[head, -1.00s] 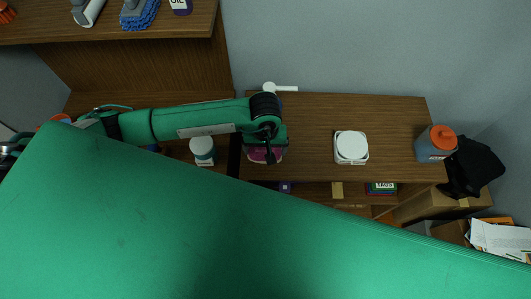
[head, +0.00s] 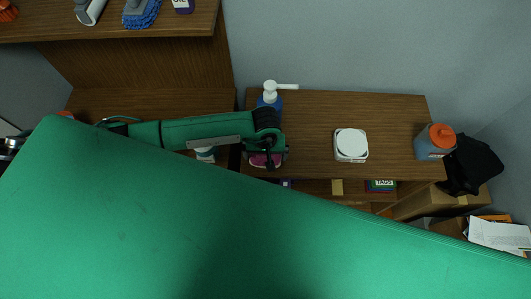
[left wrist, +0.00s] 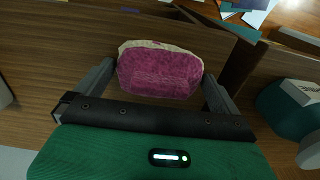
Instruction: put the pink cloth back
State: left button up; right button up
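The pink cloth (head: 262,161) shows under my left gripper (head: 268,152) near the front left edge of the wooden counter. In the left wrist view the cloth (left wrist: 160,72) is a thick pink pad with a pale back layer. It fills the gap between the two fingers of my left gripper (left wrist: 160,75), and both fingertips appear to touch its sides. Whether the cloth also touches the counter cannot be told. My right gripper is not in view.
A blue pump bottle (head: 269,95) stands just behind the gripper. A white square container (head: 351,145) and a grey bottle with an orange cap (head: 436,142) stand right on the counter (head: 390,120). A teal jar (head: 206,154) is left, partly hidden by my arm.

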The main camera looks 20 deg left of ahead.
pick_arm(q)
jog(key=shift+r, duration=0.15)
jog(key=shift+r+p, duration=0.2)
jog(key=shift+p, duration=0.1)
notch_tip(320, 180, up, 12)
jog(key=b, duration=0.4)
jog(key=shift+f, duration=0.15)
